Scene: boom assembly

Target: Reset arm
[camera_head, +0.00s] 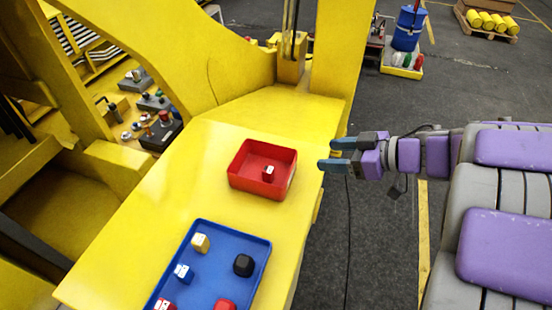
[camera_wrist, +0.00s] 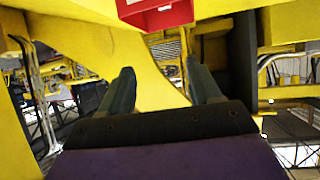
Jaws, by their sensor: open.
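My gripper (camera_head: 328,154) reaches in from the right in the head view, with two blue-grey fingers apart and nothing between them. It is close to the right of the red tray (camera_head: 249,186), apart from it. In the wrist view my gripper (camera_wrist: 158,92) shows both fingers spread, with yellow structure beyond. The red tray also shows at the top of the wrist view (camera_wrist: 158,16), cut off by the edge. A small dark red block with a white top (camera_head: 268,173) sits in the red tray.
A blue tray (camera_head: 213,265) with several small blocks lies on the yellow surface (camera_head: 150,235) below the red tray. A yellow frame rises behind (camera_head: 335,50). Dark floor (camera_head: 470,80) lies right of the surface. A blue barrel (camera_head: 408,28) stands far back.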

